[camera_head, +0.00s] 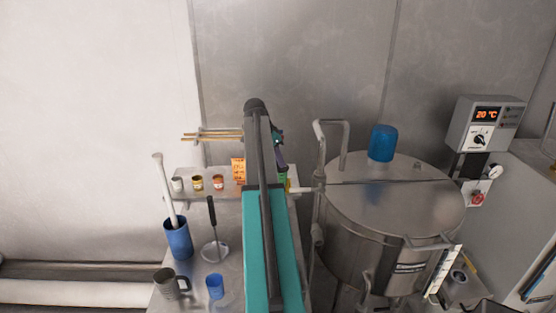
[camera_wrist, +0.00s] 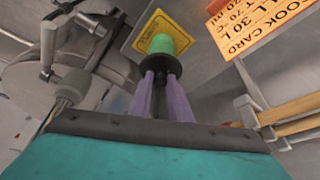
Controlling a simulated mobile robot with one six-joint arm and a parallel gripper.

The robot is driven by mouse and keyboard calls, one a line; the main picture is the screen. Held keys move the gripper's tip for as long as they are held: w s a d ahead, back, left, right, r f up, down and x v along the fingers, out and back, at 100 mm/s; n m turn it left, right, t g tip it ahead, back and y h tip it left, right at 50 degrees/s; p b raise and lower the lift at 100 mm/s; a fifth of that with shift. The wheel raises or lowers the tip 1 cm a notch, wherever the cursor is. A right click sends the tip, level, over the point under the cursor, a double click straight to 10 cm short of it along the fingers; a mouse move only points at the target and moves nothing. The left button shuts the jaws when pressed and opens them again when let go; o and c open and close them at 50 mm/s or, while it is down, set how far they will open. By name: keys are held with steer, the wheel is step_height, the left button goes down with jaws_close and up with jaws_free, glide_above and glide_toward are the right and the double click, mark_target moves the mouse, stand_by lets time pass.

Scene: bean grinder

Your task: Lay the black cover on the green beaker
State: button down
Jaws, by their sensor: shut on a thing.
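The black cover (camera_wrist: 152,66) is a small dark disc at the tips of my gripper (camera_wrist: 162,80), whose two purple fingers are shut on it. The green beaker (camera_wrist: 172,38) shows just beyond the cover in the wrist view. The cover overlaps the beaker's near end there; I cannot tell whether they touch. In the head view, the green beaker (camera_head: 283,175) stands by the right end of the shelf, partly hidden behind my arm. My gripper (camera_head: 281,162) is right above it. The cover is not clear in that view.
An orange card (camera_head: 238,170) and several small cups stand on the shelf (camera_head: 208,194) to the left. A large steel kettle (camera_head: 400,225) stands close on the right. A yellow sign (camera_wrist: 182,24) is behind the beaker. A blue container (camera_head: 178,240) is lower left.

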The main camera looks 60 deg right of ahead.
steer(key=shift+f, duration=0.3)
stand_by(0.4)
steer(key=c, duration=1.6)
jaws_free()
steer(key=shift+o, duration=0.2)
steer(key=shift+r, duration=0.1)
steer(key=b+v, duration=0.5)
steer(key=v, duration=0.8)
steer(key=shift+r, duration=0.35)
steer(key=shift+w+a, duration=0.15)
